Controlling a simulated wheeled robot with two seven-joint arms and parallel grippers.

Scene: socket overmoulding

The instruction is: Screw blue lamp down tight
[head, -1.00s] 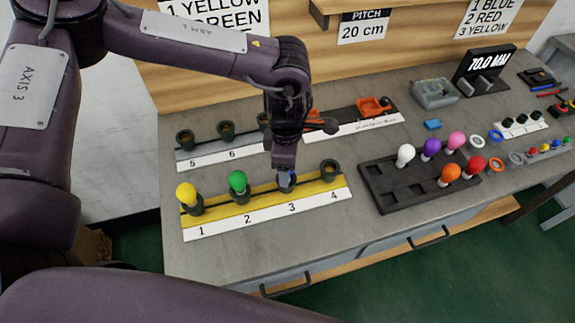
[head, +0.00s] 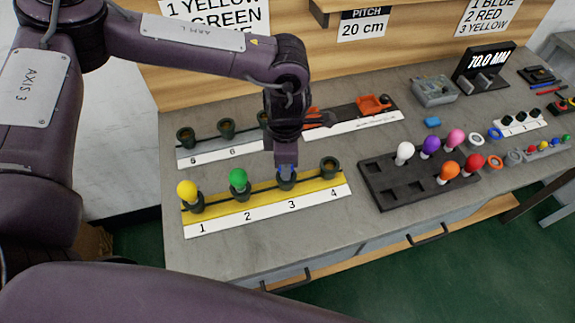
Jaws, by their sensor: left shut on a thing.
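The blue lamp (head: 287,171) is mostly hidden under my left gripper (head: 286,166); only a little blue shows between its fingers. The lamp is upright at socket 3 (head: 287,183) of the yellow strip (head: 264,197). My left gripper points straight down and is shut on the lamp. I cannot tell how deep its thread sits. A yellow lamp (head: 187,190) stands in socket 1 and a green lamp (head: 238,177) in socket 2. Socket 4 (head: 329,168) is empty. My right gripper is not in view.
A dark tray (head: 390,203) to the right holds white, purple, pink, orange and red lamps. Behind the yellow strip is a grey strip (head: 200,157) with empty sockets 5 and 6. Orange tools (head: 373,104) lie behind my left gripper. The bench front is clear.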

